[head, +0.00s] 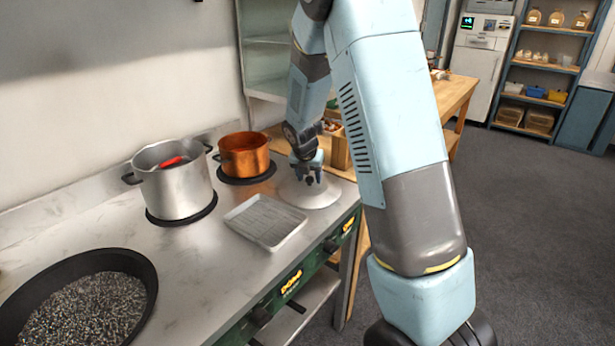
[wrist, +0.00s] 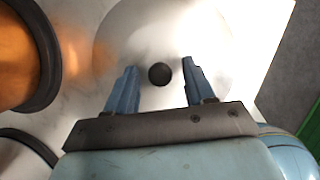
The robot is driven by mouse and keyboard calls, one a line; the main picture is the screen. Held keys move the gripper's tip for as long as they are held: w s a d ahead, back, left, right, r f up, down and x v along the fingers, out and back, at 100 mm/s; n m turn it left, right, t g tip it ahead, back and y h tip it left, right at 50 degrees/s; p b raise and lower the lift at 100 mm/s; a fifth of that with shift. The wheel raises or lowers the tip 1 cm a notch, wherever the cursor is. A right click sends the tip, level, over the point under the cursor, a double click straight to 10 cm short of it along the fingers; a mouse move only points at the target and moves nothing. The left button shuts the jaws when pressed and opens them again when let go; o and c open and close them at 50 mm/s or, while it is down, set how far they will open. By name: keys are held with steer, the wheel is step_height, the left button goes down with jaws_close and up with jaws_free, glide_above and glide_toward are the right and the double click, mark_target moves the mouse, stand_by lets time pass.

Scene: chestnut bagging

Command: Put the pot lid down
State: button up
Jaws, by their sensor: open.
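The pot lid (head: 318,196) is a pale round disc lying on the worktop near its right end, beside the copper pot. It also shows in the wrist view (wrist: 218,40), with a dark round knob (wrist: 159,74) at its middle. My gripper (head: 309,182) is right above the lid, pointing down. In the wrist view my gripper (wrist: 158,82) has its two blue fingers apart, one on each side of the knob, with a gap showing on both sides. The jaws are open and hold nothing.
A steel pot (head: 178,188) with something red inside and a copper pot (head: 243,160) stand on dark round plates at the back. A metal tray (head: 264,222) lies left of the lid. A black pan (head: 146,272) of small dark grains is front left. A wooden box (head: 339,150) stands behind.

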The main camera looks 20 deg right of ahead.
steer(key=shift+r, duration=0.1)
steer(key=s+r+m, duration=0.3)
steer(key=s+r, duration=0.2)
steer(key=r, duration=0.3)
steer(key=s+r+m, duration=0.3)
steer(key=s+r, duration=0.2)
steer(key=r, duration=0.4)
steer(key=s+r+m+y, duration=0.1)
steer(key=s+r+m, duration=0.3)
steer(key=s+m, duration=0.8)
steer(key=s+r+m+t+y, duration=0.1)
steer(key=s+r+m, duration=0.2)
steer(key=s+m, duration=0.8)
steer(key=s, duration=0.3)
steer(key=shift+s+a+r+m+t, duration=0.2)
steer(key=shift+s+r+m+t, duration=0.1)
steer(key=shift+s+r+m, duration=0.1)
